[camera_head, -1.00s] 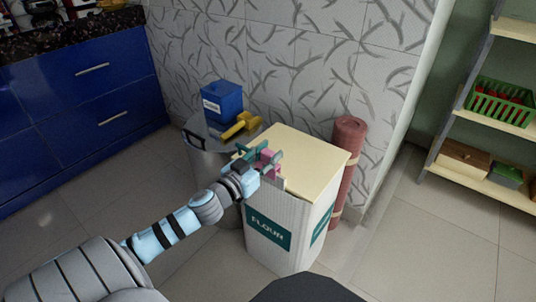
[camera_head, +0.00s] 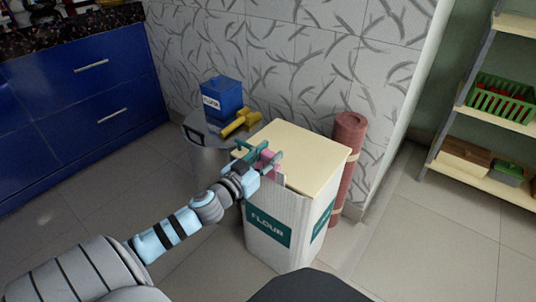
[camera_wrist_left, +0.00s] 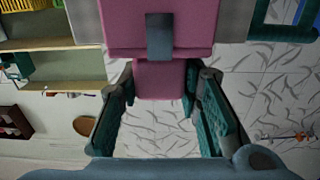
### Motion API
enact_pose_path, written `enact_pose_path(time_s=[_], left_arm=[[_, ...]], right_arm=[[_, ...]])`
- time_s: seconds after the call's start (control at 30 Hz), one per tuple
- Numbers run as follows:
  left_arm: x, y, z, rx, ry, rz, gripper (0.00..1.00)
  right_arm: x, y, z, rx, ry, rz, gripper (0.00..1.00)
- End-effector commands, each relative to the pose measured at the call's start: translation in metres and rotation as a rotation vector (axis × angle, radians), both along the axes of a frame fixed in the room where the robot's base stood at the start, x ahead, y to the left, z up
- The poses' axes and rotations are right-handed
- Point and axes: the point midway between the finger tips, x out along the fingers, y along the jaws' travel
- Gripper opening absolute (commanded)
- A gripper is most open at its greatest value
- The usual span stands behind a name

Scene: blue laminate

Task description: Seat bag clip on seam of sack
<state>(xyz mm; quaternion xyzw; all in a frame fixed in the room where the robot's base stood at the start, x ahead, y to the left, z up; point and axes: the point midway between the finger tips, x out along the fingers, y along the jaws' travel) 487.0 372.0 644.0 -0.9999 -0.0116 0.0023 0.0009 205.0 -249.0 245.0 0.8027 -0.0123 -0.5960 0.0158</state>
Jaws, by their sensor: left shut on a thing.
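The flour sack (camera_head: 285,255) stands upright on the floor, white and boxy with green labels and a cream top (camera_head: 310,150). My left gripper (camera_head: 261,154) is at the near left edge of that top, with its teal fingers shut on the pink bag clip (camera_head: 268,161). In the left wrist view the pink clip (camera_wrist_left: 160,82) sits between the two teal fingers, with a dark grey piece across its middle. The fingers partly hide the clip in the head view. I cannot tell whether the clip touches the seam. My right gripper is not in view.
Behind the sack stand a grey bin (camera_head: 207,155) with a blue box (camera_head: 222,98) and a yellow tool (camera_head: 242,122) on it, and a red roll (camera_head: 347,150) against the wall. Shelves with a green basket (camera_head: 500,98) are at the right. The floor at front left is clear.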

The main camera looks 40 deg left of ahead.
Motion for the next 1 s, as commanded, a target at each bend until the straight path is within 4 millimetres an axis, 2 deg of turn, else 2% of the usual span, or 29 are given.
enact_pose_path(time_s=[0.17, 0.2, 0.3, 1.0], left_arm=[[-0.0004, 0.0005, -0.0019, -0.002, 0.004, 0.002, 0.00], [-0.0004, 0.0005, -0.0019, -0.002, 0.004, 0.002, 0.38], [-0.0004, 0.0004, -0.0016, -0.002, 0.003, 0.002, 0.54], [-0.0002, 0.0002, -0.0007, -0.001, 0.002, 0.001, 0.56]], right_arm=[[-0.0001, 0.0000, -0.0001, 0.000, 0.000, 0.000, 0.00], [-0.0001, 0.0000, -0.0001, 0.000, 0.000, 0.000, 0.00], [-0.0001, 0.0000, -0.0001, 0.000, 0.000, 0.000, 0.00], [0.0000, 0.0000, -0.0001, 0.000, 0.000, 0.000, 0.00]])
